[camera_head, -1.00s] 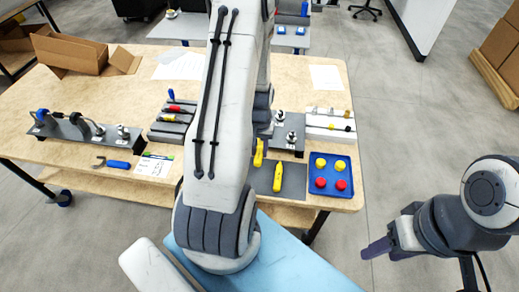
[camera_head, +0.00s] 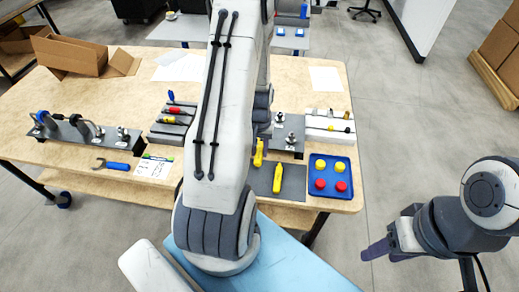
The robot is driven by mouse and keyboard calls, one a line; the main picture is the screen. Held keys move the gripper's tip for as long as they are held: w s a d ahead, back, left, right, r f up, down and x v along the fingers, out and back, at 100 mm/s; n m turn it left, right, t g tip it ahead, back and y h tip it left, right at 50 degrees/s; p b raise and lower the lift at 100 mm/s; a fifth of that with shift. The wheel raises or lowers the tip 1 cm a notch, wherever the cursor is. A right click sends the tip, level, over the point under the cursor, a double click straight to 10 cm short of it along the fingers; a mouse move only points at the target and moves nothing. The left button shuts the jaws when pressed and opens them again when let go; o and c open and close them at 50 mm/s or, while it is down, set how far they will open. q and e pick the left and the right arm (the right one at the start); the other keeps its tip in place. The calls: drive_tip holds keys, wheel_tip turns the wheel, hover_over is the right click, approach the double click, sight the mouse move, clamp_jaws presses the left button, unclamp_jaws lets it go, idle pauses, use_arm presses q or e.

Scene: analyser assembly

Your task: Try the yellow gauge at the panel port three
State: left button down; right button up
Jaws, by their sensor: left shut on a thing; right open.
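A yellow handle, which I take for the yellow gauge (camera_head: 258,153), shows just right of my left arm, in front of the grey panel (camera_head: 287,148). My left gripper (camera_head: 261,133) is directly above it and shut on it; the jaws are mostly hidden by my arm. The gauge's ends and any contact with the panel cannot be made out. Two metal port fittings (camera_head: 291,139) show on the panel; its left part is hidden. A second yellow handled tool (camera_head: 277,179) lies on the dark mat (camera_head: 293,184). My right gripper (camera_head: 377,250) is open and empty, off the table.
A blue tray (camera_head: 332,203) holds yellow and red knobs. A white rack (camera_head: 316,134) stands behind it. At left are a grey rack (camera_head: 160,138) with coloured handles, another fitted panel (camera_head: 70,132) and a blue-handled wrench (camera_head: 117,165). A cardboard box (camera_head: 70,54) is at back left.

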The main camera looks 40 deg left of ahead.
idle(0.3)
use_arm(q)
drive_tip(key=shift+s+d, duration=1.25)
drive_tip(key=shift+s, duration=0.85)
wheel_tip(320, 180, up, 10)
drive_tip(key=p, duration=0.9)
drive_tip(key=shift+r, duration=0.1)
